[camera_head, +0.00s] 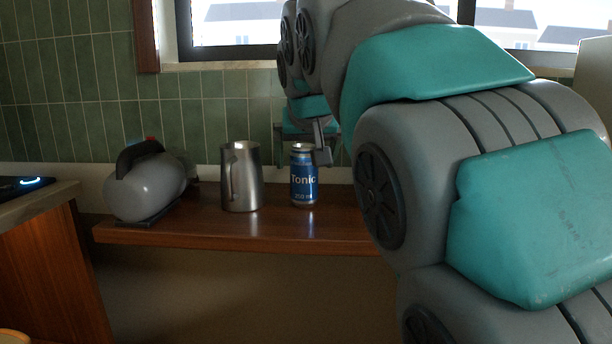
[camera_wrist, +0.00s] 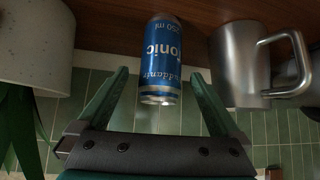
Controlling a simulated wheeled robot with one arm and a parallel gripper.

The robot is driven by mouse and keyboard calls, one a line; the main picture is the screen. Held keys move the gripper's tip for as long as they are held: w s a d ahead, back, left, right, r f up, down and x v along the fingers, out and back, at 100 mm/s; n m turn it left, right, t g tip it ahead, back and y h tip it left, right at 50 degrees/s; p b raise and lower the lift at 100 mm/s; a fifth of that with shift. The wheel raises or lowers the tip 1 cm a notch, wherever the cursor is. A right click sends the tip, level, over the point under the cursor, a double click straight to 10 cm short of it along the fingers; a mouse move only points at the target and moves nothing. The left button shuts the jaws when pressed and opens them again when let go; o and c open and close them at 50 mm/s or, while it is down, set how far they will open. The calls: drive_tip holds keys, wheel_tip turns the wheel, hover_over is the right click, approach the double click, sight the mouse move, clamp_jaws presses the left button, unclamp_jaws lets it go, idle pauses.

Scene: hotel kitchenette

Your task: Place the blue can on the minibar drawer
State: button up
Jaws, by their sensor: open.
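The blue can (camera_head: 304,182), labelled Tonic, stands upright on a brown wooden shelf. It also shows in the wrist view (camera_wrist: 161,62), upside down there, with its silver top toward my gripper. My gripper (camera_head: 318,142) is at the can's top in the head view, with one finger overlapping its upper right edge. In the wrist view my gripper (camera_wrist: 160,76) is open, with one green finger on each side of the can and a visible gap on both sides. I cannot identify the minibar drawer in either view.
A metal pitcher (camera_head: 242,178) stands close to the can's left on the shelf (camera_head: 200,231). A grey rounded appliance (camera_head: 147,185) is farther left. A speckled pot (camera_wrist: 36,45) with green leaves shows on the other side of the can. My arm hides the shelf's right part.

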drive_tip(key=shift+x, duration=1.45)
drive_tip(key=shift+a, duration=0.1)
clamp_jaws()
